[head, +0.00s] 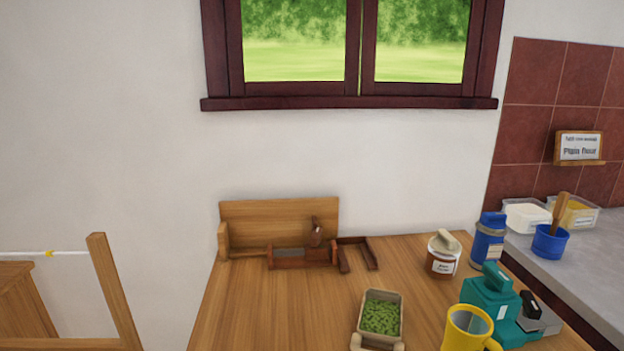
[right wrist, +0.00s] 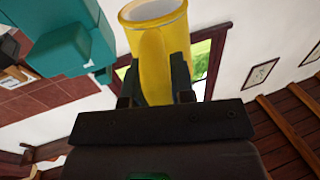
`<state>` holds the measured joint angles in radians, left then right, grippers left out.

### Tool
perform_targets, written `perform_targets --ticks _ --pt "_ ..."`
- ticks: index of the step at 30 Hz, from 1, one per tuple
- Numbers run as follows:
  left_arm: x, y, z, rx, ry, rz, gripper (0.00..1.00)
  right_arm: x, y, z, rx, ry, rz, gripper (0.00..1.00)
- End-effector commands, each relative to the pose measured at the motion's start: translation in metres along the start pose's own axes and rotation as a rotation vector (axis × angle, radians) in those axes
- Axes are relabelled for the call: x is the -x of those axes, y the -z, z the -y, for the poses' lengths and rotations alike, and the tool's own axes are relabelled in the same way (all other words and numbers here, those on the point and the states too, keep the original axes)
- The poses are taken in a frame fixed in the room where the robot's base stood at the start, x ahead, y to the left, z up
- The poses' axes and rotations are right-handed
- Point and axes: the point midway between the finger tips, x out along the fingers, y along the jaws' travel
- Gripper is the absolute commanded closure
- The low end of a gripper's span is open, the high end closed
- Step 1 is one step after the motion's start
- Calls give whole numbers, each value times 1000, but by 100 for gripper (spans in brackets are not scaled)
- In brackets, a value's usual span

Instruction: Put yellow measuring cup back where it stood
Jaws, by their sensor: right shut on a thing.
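The yellow measuring cup (head: 460,331) shows at the bottom edge of the head view, upright, with its handle to the right. In the right wrist view the cup (right wrist: 158,12) fills the top middle, its handle pointing toward me. My right gripper (right wrist: 154,78) is shut on that handle, one dark finger on each side. The gripper is hidden in the head view, and I cannot tell whether the cup touches the table. My left gripper is not in view.
A teal device (head: 490,296) stands close behind the cup. A tray of green pieces (head: 381,316) is to its left. A labelled jar (head: 442,257) and a blue canister (head: 488,240) stand behind. The wooden table (head: 265,310) is clear at front left.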

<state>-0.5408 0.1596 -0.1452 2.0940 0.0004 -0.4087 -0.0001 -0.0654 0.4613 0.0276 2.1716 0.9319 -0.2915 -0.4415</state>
Motion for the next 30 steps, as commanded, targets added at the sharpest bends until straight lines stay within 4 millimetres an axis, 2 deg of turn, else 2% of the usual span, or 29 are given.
perform_targets --ticks 11,24,30 --pt "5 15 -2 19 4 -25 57 2 4 36 -6 -172 -8 100" --pt "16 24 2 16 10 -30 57 1 25 82 -4 -325 -6 100" --pt "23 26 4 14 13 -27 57 2 31 93 0 -348 -3 100"
